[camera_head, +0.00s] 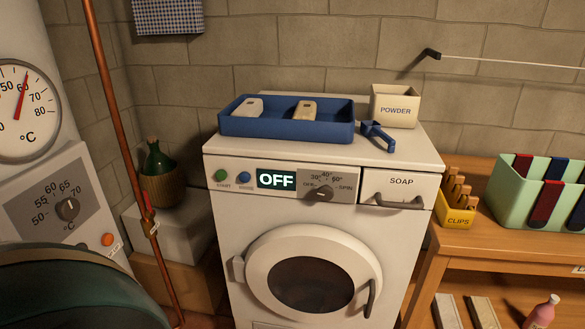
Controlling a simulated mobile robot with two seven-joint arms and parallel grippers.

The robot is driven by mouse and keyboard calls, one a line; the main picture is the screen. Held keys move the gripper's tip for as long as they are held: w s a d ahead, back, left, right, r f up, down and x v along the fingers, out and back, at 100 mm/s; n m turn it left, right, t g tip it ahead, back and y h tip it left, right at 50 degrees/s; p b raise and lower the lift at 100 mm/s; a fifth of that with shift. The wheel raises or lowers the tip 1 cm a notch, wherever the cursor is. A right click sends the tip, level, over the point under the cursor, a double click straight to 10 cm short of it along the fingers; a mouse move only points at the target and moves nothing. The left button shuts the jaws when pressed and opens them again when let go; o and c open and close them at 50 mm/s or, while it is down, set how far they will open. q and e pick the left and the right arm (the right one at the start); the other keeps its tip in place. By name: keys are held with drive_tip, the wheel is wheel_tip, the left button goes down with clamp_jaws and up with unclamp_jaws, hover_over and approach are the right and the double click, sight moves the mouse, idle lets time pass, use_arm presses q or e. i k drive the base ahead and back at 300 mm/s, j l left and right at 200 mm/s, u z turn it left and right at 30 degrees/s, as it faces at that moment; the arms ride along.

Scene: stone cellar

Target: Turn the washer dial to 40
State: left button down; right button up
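The white washer (228,235) stands against the stone wall, with its round door (262,279) shut. Its dark grey dial (321,194) sits on the grey panel right of the display. Labels around the dial include 30°, 40°, 60° and SPIN, with a small one at its left that looks like OFF. The exact pointing of the dial is too small to tell. The display (276,180) reads OFF. A green START button (220,176) and a blue button (245,178) are left of the display. Neither of my grippers is in view.
The SOAP drawer (400,182) with its handle is right of the dial. A blue tray (286,131), a blue scoop (378,136) and a POWDER box (396,106) stand on top. A copper pipe (119,130) rises at left. A wooden bench (480,243) stands at right.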

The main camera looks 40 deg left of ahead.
sight(324, 193)
drive_tip(key=u, duration=1.3)
